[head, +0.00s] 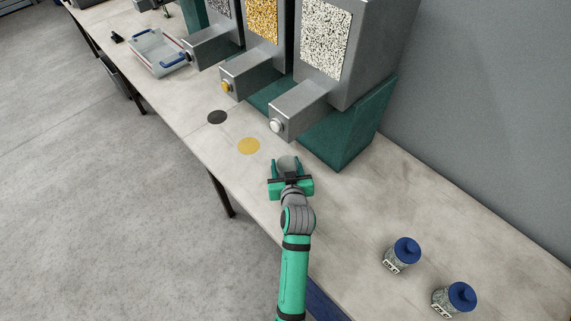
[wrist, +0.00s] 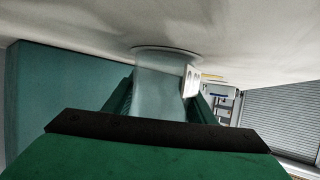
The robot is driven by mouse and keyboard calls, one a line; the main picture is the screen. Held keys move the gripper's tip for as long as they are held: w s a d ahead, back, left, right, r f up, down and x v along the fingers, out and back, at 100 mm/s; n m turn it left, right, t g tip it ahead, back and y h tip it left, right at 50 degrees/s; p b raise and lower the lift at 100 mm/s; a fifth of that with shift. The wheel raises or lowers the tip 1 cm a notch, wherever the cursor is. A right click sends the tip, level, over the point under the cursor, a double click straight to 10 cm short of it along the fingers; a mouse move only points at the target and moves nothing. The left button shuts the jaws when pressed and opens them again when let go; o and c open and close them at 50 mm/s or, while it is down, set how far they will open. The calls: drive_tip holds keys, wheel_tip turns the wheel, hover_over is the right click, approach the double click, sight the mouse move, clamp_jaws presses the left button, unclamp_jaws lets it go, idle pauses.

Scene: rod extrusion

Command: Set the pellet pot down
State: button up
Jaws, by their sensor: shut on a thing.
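The pellet pot (head: 288,162) is a pale translucent cup, held between the green fingers of my gripper (head: 287,169). In the wrist view, which shows the bench at the top, the pot (wrist: 160,75) has a white label with dark marks on its side. Its base is at a pale round spot (wrist: 168,49) on the bench; I cannot tell whether it touches or hovers just above. My gripper (wrist: 160,98) is shut on the pot in the wrist view too. The pot's contents cannot be made out.
Three grey dispensers with dark, yellow and white (head: 324,40) pellets stand behind the pot. A dark spot (head: 217,117) and a yellow spot (head: 248,146) lie to its left. Two blue-lidded jars (head: 402,254) (head: 455,297) stand at right. A blue-handled tray (head: 157,54) is far left.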

drive_tip(key=o, duration=1.2)
drive_tip(key=shift+f, duration=0.1)
drive_tip(key=shift+o, duration=0.2)
drive_tip(key=shift+s+r, duration=0.25)
drive_tip(key=v, duration=1.1)
drive_tip(key=shift+s+d+r, duration=0.1)
drive_tip(key=shift+s, duration=0.15)
